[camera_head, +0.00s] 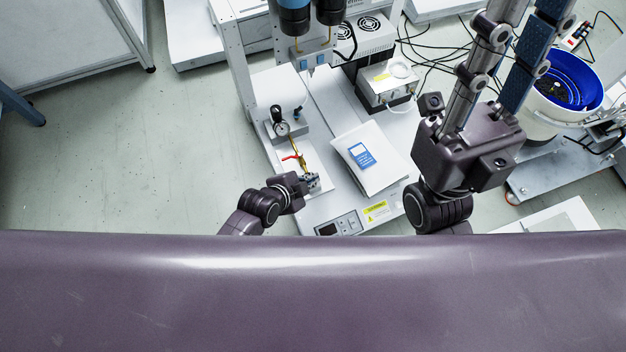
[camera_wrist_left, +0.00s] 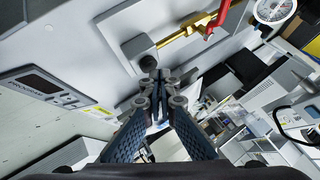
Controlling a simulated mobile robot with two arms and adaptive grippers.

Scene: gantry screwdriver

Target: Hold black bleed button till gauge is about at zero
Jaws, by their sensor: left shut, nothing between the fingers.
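My left gripper (camera_head: 312,182) is shut and empty at the near end of a brass valve line. Its closed fingertips show in the left wrist view (camera_wrist_left: 157,82). A dark round knob (camera_wrist_left: 138,47), which looks like the black bleed button, sits at the end of the brass pipe just beyond the fingertips; I cannot tell whether they touch. The gripper hides it in the head view. The round gauge (camera_head: 281,127) stands at the far end of the line and is partly cut off in the wrist view (camera_wrist_left: 272,9). Its needle is too small to read.
A red valve handle (camera_head: 292,157) sits on the brass line (camera_head: 298,154). A white pouch (camera_head: 370,158) lies right of it.

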